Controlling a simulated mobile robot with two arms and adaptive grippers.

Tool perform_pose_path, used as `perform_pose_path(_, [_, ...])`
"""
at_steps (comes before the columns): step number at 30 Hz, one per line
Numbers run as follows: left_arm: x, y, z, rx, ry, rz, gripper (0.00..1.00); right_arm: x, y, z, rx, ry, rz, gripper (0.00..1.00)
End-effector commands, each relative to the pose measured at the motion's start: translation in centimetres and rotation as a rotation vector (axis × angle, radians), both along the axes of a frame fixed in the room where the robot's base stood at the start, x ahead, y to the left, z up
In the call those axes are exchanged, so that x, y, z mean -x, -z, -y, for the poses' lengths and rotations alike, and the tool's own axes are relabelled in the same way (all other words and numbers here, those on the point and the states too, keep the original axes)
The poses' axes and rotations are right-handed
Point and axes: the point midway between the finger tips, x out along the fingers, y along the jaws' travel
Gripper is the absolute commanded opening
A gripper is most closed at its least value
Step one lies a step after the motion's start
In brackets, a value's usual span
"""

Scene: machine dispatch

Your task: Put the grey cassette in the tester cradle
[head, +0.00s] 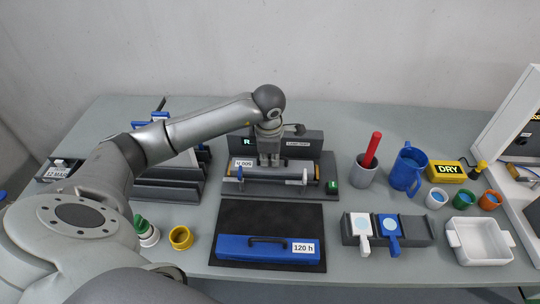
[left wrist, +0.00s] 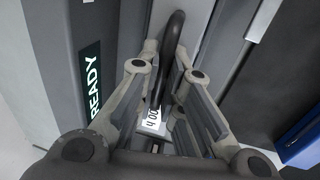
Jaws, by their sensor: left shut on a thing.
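The grey cassette (head: 285,171) lies lengthwise over the tester cradle (head: 312,192), with a white label at its left end. Whether it rests on the cradle or hangs just above it, I cannot tell. My left gripper (head: 269,162) points down at the cassette's middle and is shut on its dark handle. In the left wrist view, the handle (left wrist: 172,45) stands between the fingers (left wrist: 163,100), with the label (left wrist: 152,119) below it. The tester's back wall (head: 312,137) carries a READY sign, which also shows in the left wrist view (left wrist: 92,85). My right gripper is not in view.
A blue cassette (head: 235,252) marked 120 h lies on a black mat (head: 285,216) in front. A slotted rack (head: 165,190) stands left of the tester. A grey cup (head: 362,176) and blue jug (head: 407,169) stand to the right. A green button (head: 332,186) sits at the tester's right corner.

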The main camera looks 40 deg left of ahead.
Motion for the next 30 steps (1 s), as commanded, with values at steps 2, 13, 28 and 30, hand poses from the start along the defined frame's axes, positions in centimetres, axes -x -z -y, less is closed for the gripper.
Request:
perform_pose_path(2, [0.0,0.0,0.0,0.000,0.000,0.002,0.00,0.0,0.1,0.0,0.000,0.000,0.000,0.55])
perform_pose_path(13, [0.0,0.2,0.0,0.000,0.001,0.000,0.30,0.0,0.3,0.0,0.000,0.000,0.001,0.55])
perform_pose_path(28, [0.5,-3.8,0.4,-0.001,0.002,0.007,0.30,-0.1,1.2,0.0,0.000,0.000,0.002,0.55])
perform_pose_path(30, [0.8,-5.4,0.5,-0.001,0.002,0.005,0.30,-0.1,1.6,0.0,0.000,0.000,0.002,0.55])
